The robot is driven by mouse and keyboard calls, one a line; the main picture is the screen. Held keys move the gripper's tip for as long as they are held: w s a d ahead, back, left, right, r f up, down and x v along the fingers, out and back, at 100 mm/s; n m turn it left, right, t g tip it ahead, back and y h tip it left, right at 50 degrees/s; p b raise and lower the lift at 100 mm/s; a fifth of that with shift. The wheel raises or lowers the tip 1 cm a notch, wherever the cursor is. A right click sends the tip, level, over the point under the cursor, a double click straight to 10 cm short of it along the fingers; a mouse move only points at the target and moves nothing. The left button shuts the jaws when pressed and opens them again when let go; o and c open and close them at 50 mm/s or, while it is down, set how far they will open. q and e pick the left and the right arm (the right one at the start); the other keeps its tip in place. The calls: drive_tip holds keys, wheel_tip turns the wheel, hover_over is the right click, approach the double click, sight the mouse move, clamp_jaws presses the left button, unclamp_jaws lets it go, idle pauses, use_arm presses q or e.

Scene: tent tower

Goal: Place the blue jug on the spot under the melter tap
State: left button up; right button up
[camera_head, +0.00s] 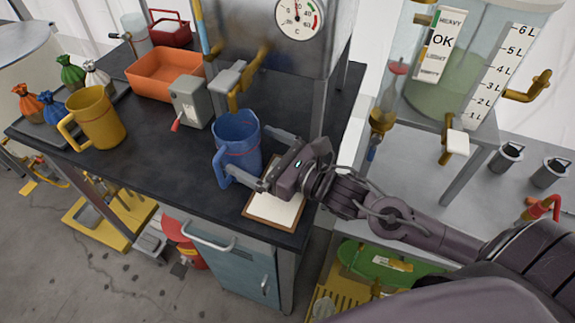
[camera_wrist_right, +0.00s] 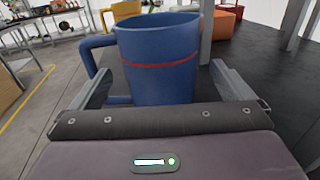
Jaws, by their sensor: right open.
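The blue jug (camera_head: 238,142) stands upright on the dark worktop (camera_head: 165,166), with a red line around it and its handle to the left. The melter (camera_head: 285,50) is a steel tank with a dial, and its tap (camera_head: 238,88) hangs just behind and above the jug. The spot under the tap is not clearly seen. My right gripper (camera_head: 260,160) is open, its fingers on either side of the jug. In the right wrist view the jug (camera_wrist_right: 160,60) stands between the open fingers (camera_wrist_right: 157,88); contact cannot be told. My left gripper is not in view.
A yellow jug (camera_head: 97,120) stands to the left. A grey box with a red lever (camera_head: 190,103) and an orange bin (camera_head: 163,74) are behind. A clipboard (camera_head: 277,206) lies under my right gripper. A melter leg (camera_head: 320,107) stands close to the right.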

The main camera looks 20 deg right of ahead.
drive_tip(key=shift+v, duration=4.05)
